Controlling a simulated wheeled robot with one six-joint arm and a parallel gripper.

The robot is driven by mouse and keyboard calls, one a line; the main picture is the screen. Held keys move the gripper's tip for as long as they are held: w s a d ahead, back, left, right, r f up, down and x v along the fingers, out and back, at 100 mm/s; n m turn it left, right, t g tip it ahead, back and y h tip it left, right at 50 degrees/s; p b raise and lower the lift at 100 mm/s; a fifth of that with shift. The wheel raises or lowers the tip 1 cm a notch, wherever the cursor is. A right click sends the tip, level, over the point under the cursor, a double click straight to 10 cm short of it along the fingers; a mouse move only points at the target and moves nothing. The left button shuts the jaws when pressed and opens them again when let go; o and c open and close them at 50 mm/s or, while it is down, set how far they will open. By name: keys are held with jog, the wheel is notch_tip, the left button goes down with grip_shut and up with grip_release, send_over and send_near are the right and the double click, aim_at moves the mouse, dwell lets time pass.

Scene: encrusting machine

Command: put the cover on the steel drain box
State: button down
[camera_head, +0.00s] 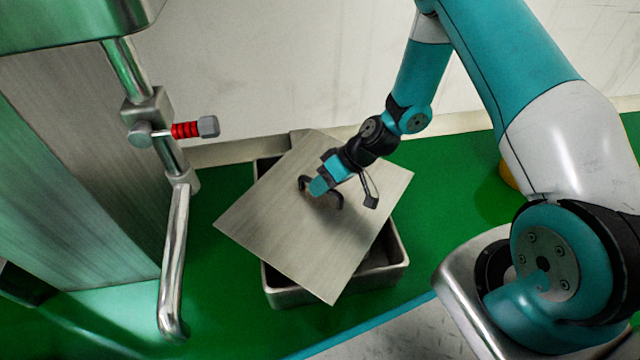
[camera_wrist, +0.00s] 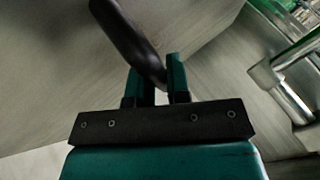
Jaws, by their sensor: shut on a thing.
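The cover (camera_head: 290,230) is a flat brushed-steel plate with a dark arched handle (camera_head: 337,199). It lies across the view above the steel drain box (camera_head: 290,296), turned at an angle to it, so its corners stick out past the rim. The open box shows below at the front and right; most of its inside is hidden. I cannot tell whether the plate touches the rim. My gripper (camera_head: 314,190) is shut on the handle. In the wrist view the handle (camera_wrist: 128,35) passes between the two fingers (camera_wrist: 158,85), with the plate (camera_wrist: 215,55) behind it.
A steel machine with a bent pipe lever (camera_head: 174,262) and a red-ringed knob (camera_head: 187,130) stands left of the box. A pale wall (camera_head: 260,70) rises behind. The green floor (camera_head: 425,205) is clear right of the box. A yellow object (camera_head: 507,176) shows partly behind my arm.

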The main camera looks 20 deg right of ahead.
jog(key=shift+f+b, duration=0.3)
jog(key=shift+f, duration=0.3)
jog(key=c, duration=1)
grip_release()
jog(key=p+v, duration=0.9)
jog(key=v, duration=0.8)
jog(key=shift+s+d+r+p, duration=0.1)
jog(key=shift+d+r+p, duration=0.1)
jog(key=shift+p, duration=0.2)
jog(key=shift+a+r, duration=0.1)
